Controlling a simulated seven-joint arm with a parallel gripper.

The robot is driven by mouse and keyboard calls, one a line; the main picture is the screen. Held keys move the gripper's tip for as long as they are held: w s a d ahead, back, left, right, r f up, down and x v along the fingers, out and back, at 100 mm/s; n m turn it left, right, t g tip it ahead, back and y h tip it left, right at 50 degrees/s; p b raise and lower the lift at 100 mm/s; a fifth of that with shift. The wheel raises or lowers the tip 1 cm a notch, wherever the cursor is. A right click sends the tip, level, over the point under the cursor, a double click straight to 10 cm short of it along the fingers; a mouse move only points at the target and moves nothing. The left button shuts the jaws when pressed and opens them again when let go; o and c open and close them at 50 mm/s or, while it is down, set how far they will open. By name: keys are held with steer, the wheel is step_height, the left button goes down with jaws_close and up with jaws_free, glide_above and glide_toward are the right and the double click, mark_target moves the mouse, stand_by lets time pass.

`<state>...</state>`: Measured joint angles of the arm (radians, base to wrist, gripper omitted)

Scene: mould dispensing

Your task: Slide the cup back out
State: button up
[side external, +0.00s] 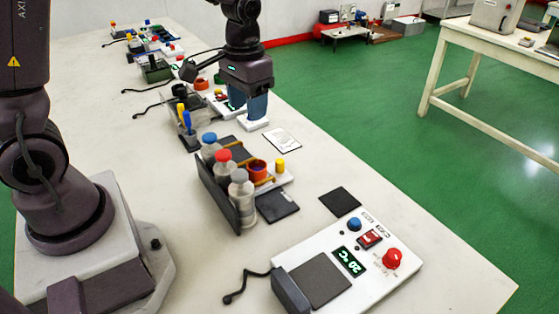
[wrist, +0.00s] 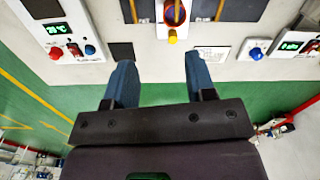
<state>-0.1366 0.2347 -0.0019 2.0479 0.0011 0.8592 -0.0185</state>
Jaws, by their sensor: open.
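An orange-red cup (side external: 257,170) stands upright on a white station (side external: 280,180), with bottles on one side and a yellow knob (side external: 280,165) on the other. The cup also shows at the top edge of the wrist view (wrist: 174,14), partly cut off, with the yellow knob (wrist: 172,37) just below it. My gripper (side external: 248,106) is open and empty, raised and apart from the cup. In the wrist view its two blue fingers (wrist: 159,80) are spread wide, below the cup and knob, with nothing between them.
Bottles with blue, red and grey caps (side external: 223,165) stand in a dark rack beside the cup. A heater panel (side external: 365,275) reading 20 °C lies in front. A black pad (side external: 340,201) and white card (side external: 282,139) lie flat. Further stations with cables fill the far table.

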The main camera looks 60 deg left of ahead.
glide_above(280, 161)
steer(key=s, duration=0.3)
step_height(280, 161, down, 8)
steer(key=r, duration=0.1)
steer(key=w, duration=0.3)
steer(key=shift+n, duration=0.4)
step_height(280, 161, down, 13)
steer(key=shift+a+f, duration=0.1)
steer(key=shift+f, duration=0.05)
jaws_close()
